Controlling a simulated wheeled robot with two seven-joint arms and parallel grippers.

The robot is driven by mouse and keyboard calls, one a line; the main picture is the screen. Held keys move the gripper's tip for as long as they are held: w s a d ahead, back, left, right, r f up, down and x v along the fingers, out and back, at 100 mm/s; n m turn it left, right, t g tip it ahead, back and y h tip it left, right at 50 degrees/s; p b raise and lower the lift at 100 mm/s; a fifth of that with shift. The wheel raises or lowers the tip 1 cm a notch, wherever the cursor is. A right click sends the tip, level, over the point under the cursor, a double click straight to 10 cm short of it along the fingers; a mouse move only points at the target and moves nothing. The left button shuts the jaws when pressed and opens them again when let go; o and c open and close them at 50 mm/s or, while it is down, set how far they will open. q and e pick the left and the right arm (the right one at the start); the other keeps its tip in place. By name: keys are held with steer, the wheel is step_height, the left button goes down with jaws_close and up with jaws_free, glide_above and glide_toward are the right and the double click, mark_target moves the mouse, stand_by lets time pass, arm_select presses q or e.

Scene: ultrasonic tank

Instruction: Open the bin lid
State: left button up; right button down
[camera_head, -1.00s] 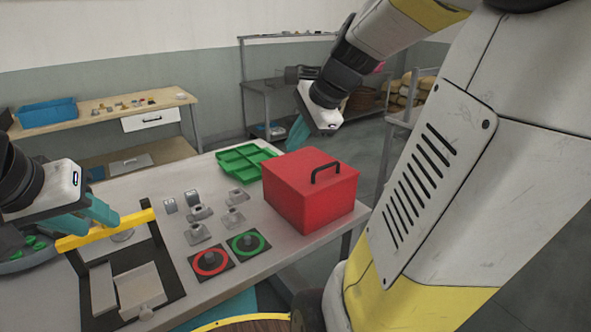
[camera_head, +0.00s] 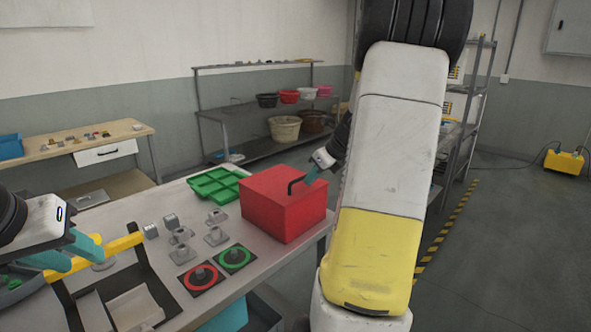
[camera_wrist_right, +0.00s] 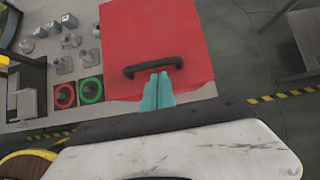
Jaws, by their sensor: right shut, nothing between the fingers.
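The red bin (camera_head: 283,210) stands on the near table with its lid closed. It also fills the top middle of the right wrist view (camera_wrist_right: 152,45). A black handle (camera_wrist_right: 153,67) is on the lid. My right gripper (camera_head: 312,174) is at the handle, its arm reaching in from the right. In the right wrist view its teal fingers (camera_wrist_right: 158,90) are together, with nothing between them, and their tips appear just below the handle; whether they touch it is unclear. My left gripper (camera_head: 84,254) is beside a yellow bar at the left; its grip is unclear.
A green tray (camera_head: 215,185) lies behind the bin's left side. Several small grey parts and red (camera_head: 201,279) and green (camera_head: 234,258) ring pads are left of the bin. A black frame with a light tray (camera_head: 132,303) is at front left. Floor right of the table is open.

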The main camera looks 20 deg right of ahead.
steer(key=shift+x, duration=1)
steer(key=shift+r, duration=0.15)
